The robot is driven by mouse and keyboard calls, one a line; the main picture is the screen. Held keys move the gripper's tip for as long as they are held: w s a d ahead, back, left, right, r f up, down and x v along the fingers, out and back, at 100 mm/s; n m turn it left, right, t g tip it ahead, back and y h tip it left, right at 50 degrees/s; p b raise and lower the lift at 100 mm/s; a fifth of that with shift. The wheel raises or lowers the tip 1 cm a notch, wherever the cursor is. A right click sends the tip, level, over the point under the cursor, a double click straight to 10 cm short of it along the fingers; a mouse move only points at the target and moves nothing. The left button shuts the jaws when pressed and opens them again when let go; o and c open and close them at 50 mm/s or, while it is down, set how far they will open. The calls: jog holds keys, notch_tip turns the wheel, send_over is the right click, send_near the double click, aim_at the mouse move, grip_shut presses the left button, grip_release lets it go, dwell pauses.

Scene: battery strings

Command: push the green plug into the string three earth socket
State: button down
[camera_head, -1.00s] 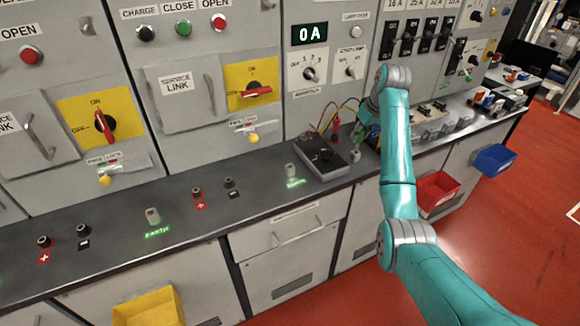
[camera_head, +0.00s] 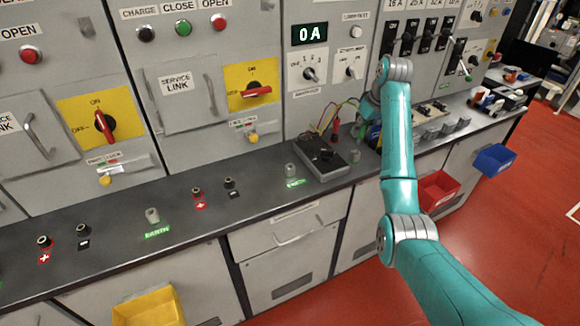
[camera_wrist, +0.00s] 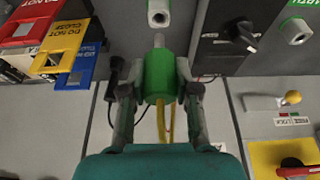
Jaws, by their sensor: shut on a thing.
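The green plug (camera_wrist: 158,75) sits between the two fingers of my gripper (camera_wrist: 158,88) in the wrist view, which is shut on it. Its pale metal tip points to the top of that view, and a yellow lead trails behind it. A pale round socket (camera_wrist: 160,14) lies straight beyond the tip, with a small gap between them in the picture. It seems to be the post (camera_head: 355,156) right of the meter in the head view. No string number is readable there. Another earth socket (camera_head: 290,170), with a green label, stands left of the meter. My arm mostly hides the gripper in the head view.
A dark meter box (camera_head: 322,157) with leads stands between the two posts. Red, yellow and blue tags (camera_wrist: 62,45) are close to the gripper at left in the wrist view. Panel switches rise behind the bench (camera_head: 120,210). Red and blue bins hang in front.

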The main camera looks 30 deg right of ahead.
jog(key=shift+r, duration=1.75)
